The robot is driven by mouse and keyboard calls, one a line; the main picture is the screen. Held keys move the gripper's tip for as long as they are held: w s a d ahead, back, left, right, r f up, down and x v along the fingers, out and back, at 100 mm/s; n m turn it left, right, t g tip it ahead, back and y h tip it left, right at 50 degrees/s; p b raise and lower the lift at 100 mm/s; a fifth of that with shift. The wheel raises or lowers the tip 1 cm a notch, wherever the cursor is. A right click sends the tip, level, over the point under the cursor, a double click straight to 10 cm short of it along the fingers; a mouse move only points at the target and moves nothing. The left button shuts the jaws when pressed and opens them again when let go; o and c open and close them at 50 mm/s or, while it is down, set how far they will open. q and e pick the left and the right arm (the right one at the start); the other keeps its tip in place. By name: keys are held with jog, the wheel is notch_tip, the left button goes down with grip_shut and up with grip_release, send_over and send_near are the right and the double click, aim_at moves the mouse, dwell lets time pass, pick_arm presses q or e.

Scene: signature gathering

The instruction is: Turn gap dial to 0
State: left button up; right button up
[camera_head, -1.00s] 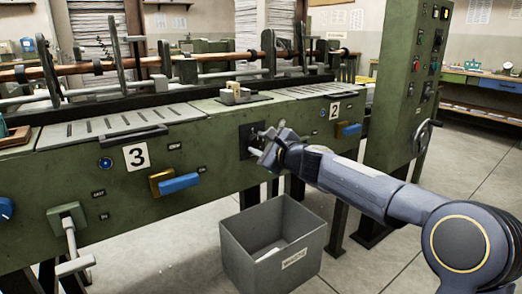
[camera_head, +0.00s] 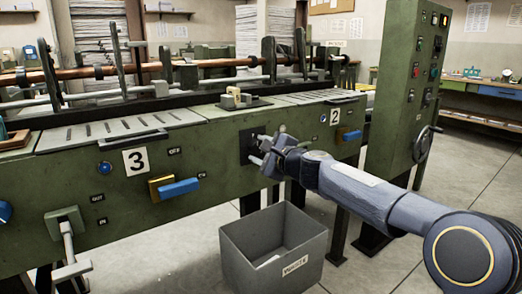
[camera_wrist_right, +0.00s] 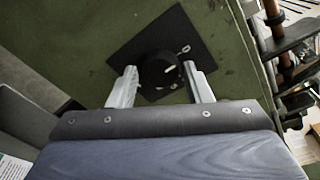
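The gap dial (camera_wrist_right: 159,73) is a round black knob with pale marks on a black square plate (camera_wrist_right: 187,30). The plate also shows on the green machine front in the head view (camera_head: 246,143), where the dial is mostly hidden by my gripper. My right gripper (camera_head: 260,151) is at the plate. In the right wrist view its two fingers (camera_wrist_right: 160,72) stand on either side of the dial, spread apart, with a narrow gap visible. Whether a finger touches the dial is hard to tell. The dial's numbers are not readable. My left gripper is not in view.
A grey waste bin (camera_head: 243,268) stands on the floor below the gripper. Blue-handled latches (camera_head: 180,187) and a crank (camera_head: 68,240) stick out from the machine front. A green control cabinet (camera_head: 398,110) stands at the right. The floor at right is clear.

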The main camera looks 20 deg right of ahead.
jog(key=shift+o, duration=1.1)
jog(key=f+v, duration=0.1)
jog(key=v, duration=0.6)
jog(key=shift+s+r+b, duration=0.35)
jog(key=shift+r+b, duration=0.1)
jog(key=shift+r, duration=0.05)
jog(key=shift+d, duration=0.15)
jog(key=s+a+f+n+g+y, duration=0.1)
jog(key=s+a+f+n+g, duration=0.1)
jog(key=s+f+n, duration=0.5)
jog(key=s+a+n+g+y, duration=0.1)
jog(key=s+a+n+g, duration=0.2)
jog(key=s, duration=0.9)
jog(key=s+d+f+n+g+h+p, duration=0.1)
jog(key=s+d+f+n+g+h, duration=0.2)
jog(key=s+f, duration=0.55)
jog(key=s+f+n+g, duration=0.2)
jog(key=s+f+n, duration=0.4)
jog(key=s+f, duration=0.3)
notch_tip(320, 180, up, 39)
jog(key=s+p, duration=0.1)
jog(key=p, duration=3.7)
jog(key=shift+h, duration=0.3)
